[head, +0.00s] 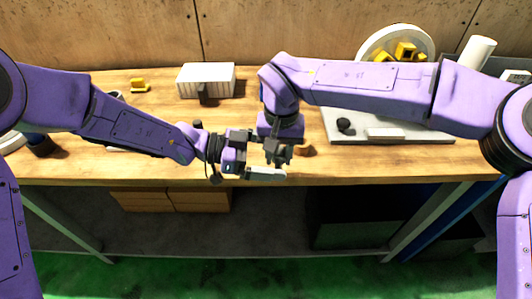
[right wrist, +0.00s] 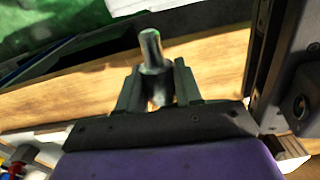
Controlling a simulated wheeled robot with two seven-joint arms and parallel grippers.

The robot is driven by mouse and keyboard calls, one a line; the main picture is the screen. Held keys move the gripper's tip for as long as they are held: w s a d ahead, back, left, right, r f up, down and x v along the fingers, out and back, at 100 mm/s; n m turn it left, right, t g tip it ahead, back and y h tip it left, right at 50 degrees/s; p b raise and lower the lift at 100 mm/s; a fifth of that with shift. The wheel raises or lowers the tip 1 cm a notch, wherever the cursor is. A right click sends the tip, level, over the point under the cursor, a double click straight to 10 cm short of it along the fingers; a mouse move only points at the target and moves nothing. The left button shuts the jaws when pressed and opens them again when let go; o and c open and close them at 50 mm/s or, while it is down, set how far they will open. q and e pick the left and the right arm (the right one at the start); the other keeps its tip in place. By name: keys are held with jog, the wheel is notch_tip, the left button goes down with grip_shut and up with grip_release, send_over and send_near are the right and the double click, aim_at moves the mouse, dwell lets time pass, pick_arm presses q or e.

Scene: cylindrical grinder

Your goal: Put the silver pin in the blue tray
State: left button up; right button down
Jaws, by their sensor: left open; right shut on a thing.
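The silver pin (right wrist: 151,50) shows in the right wrist view as a short metal cylinder. My right gripper (right wrist: 155,88) is shut on it, and the pin's end sticks out past the fingers. In the head view my right gripper (head: 278,152) points down over the front of the table, and I cannot make out the pin there. My left gripper (head: 266,165) is open, close beside the right one; they overlap in the picture, so I cannot tell whether they touch. I cannot clearly identify the blue tray in either view.
A ribbed white box (head: 206,79) and a yellow piece (head: 139,86) stand on the wooden table (head: 150,115). A round dish (head: 373,40) holds yellow pieces at the back right. A grey plate (head: 430,133) carries a dark knob. Dark bins (head: 350,215) sit under the table.

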pick_arm(q)
jog(key=c, duration=1)
pick_arm(e)
jog(key=c, duration=0.7)
grip_release()
jog(key=shift+w, duration=0.1)
pick_arm(q)
jog(key=shift+s+d, duration=0.1)
jog(key=shift+s, duration=0.05)
jog(key=shift+c, duration=0.2)
jog(key=shift+c, duration=0.4)
pick_arm(e)
jog(key=shift+w, duration=0.1)
